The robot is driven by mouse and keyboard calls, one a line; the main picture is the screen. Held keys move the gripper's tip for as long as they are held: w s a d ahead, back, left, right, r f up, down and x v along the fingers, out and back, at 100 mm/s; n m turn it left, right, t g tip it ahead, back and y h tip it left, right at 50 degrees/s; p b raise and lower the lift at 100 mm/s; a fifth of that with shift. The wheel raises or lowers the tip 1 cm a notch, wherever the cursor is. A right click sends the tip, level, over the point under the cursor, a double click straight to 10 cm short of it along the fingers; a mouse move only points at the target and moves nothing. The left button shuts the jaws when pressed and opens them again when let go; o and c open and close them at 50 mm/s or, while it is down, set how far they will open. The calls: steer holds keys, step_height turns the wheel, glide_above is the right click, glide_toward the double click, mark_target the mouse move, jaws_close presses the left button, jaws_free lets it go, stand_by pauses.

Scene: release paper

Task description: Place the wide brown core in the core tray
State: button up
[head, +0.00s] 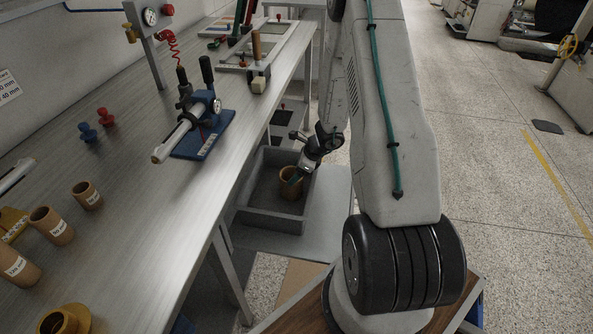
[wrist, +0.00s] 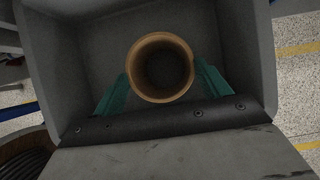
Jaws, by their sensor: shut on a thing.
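The wide brown core (head: 290,183) is inside the grey core tray (head: 271,221), towards its right side in the head view. In the wrist view the core (wrist: 160,68) shows its round open end and dark hollow, with the tray's wall (wrist: 245,50) around it. My gripper (head: 294,179) reaches down into the tray. Its two green fingers (wrist: 160,85) are on either side of the core and shut on it. The core's underside is hidden, so I cannot tell whether it touches the tray floor.
The tray stands on a low grey shelf (head: 325,215) beside the long workbench (head: 165,205). Several smaller brown cores (head: 87,195) stand at the bench's left. A blue-based fixture (head: 205,135) with a white roll sits on the bench. The tray floor around the core looks empty.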

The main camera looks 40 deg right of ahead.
steer(key=o, duration=1.4)
steer(key=v, duration=1.2)
steer(key=s+a+r+n+g+y, duration=0.1)
steer(key=s+a+r+n, duration=0.1)
steer(key=a+r+n, duration=0.7)
steer(key=s+a+r+n+g, duration=0.1)
steer(key=s+a+r+n, duration=0.1)
steer(key=a+r+n, duration=0.7)
steer(key=s+a+r+n+h, duration=0.1)
steer(key=s+a+r+n, duration=0.1)
steer(key=s, duration=0.4)
steer(key=s+a+r+n+g+h, duration=0.1)
steer(key=s+a+r+n+h, duration=0.1)
steer(key=s+r+n, duration=0.3)
steer(key=s+a+r+n+h, duration=0.1)
steer(key=s+a+r+n, duration=0.2)
steer(key=s+r, duration=0.3)
steer(key=shift+s+a+g+h, duration=0.15)
steer(key=shift+s+a, duration=0.05)
steer(key=shift+s, duration=0.6)
steer(key=shift+s+a+g+h, duration=0.15)
steer(key=shift+s+a, duration=0.05)
steer(key=shift+s, duration=0.6)
steer(key=shift+c, duration=0.3)
